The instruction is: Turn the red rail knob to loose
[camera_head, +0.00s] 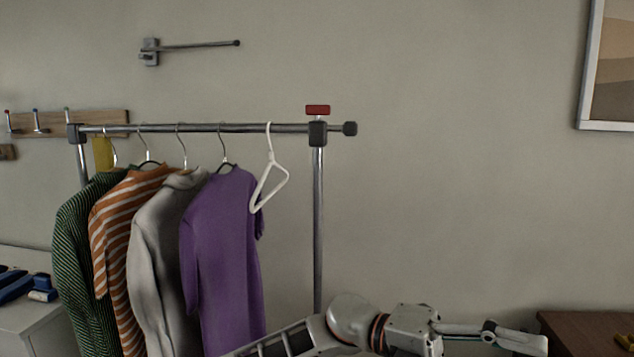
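The red rail knob (318,110) sits on top of the dark clamp (318,133) where the rack's horizontal rail (220,128) meets its right upright (318,220). It shows as a flat red bar lying level, left to right. My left gripper (522,342) is at the bottom right, well below and to the right of the knob and apart from it. It points right. Its fingers overlap in this view, so I cannot tell whether it is open or shut; I see nothing held in it. My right gripper is not in view.
Several garments, including a purple shirt (222,265), hang left of the knob. An empty white hanger (270,180) hangs close to the clamp. A wall bar (195,45) is above left. A brown table (590,328) stands lower right. The wall area right of the knob is clear.

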